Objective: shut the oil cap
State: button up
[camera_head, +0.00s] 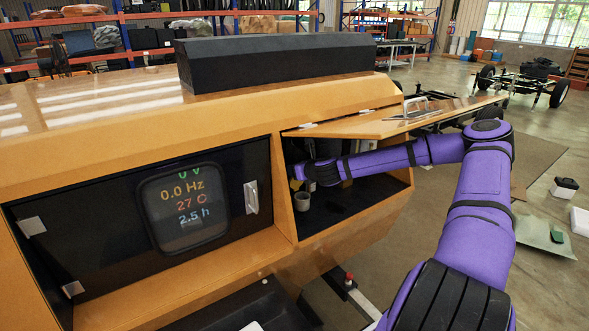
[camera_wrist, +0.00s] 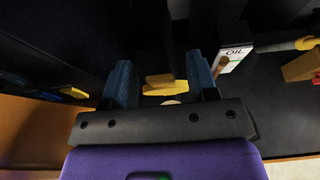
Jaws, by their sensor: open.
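In the wrist view a yellow piece (camera_wrist: 165,85), which looks like the oil cap, lies ahead of and between the two blue fingers of my gripper (camera_wrist: 161,82). A gap shows between each finger and the yellow piece, and the gripper is open. A white label reading OIL (camera_wrist: 234,58) is just right of the right finger. Whether the cap is seated or raised cannot be told. In the head view my gripper reaches into the open right compartment of the light tower (camera_head: 350,225), and its fingers are mostly hidden.
The compartment's hatch door (camera_head: 385,124) is raised above my arm. A small grey cup-shaped part (camera_head: 302,201) stands below the gripper. Another yellow part (camera_wrist: 303,66) is at the right of the wrist view. A display panel (camera_head: 187,205) is left of the compartment.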

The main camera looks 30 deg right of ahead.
jog(key=shift+x, duration=1.15)
grip_shut()
